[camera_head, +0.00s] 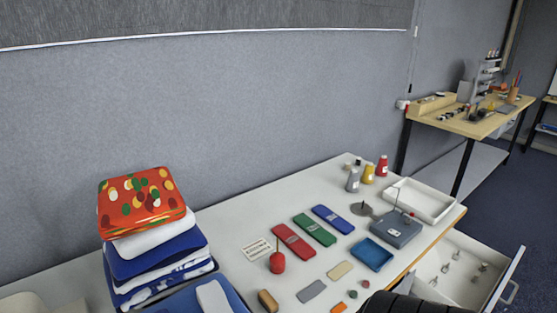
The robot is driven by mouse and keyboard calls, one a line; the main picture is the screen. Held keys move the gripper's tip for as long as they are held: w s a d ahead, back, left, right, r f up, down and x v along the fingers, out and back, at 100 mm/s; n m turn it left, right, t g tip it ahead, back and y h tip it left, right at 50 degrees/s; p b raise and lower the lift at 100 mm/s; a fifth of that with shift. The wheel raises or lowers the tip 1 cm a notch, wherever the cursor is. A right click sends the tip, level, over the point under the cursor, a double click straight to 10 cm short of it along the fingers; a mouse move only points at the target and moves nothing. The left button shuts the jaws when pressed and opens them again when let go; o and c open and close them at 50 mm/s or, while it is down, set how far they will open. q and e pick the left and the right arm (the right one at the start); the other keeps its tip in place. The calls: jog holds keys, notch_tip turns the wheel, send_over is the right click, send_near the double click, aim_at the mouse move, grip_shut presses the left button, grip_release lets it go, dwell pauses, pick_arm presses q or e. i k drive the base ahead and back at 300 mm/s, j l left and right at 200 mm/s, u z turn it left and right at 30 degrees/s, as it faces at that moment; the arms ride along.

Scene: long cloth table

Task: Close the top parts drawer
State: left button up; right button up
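The parts drawer (440,258) stands pulled open at the lower right, under the table's right edge. It is white inside, with several small metal parts lying on its floor. Its front panel (505,277) faces right and carries a metal handle (511,292). The lower part of the drawer is cut off by the picture's edge and partly covered by a dark ribbed shape. I cannot tell whether any other drawer lies below. Neither of my grippers can be made out in the head view.
The white table (230,233) holds a folded cloth stack (150,245), coloured cases (314,229), a blue tray (372,254), a grey box (396,229) and a white tray (425,198). Floor shows right of the drawer.

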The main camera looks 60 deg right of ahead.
aim_at(455, 288)
jog(key=k+l+z, duration=0.15)
jog(key=k, duration=0.15)
jog(key=k+z, duration=0.15)
jog(key=k, duration=0.15)
jog(key=z, duration=2.8)
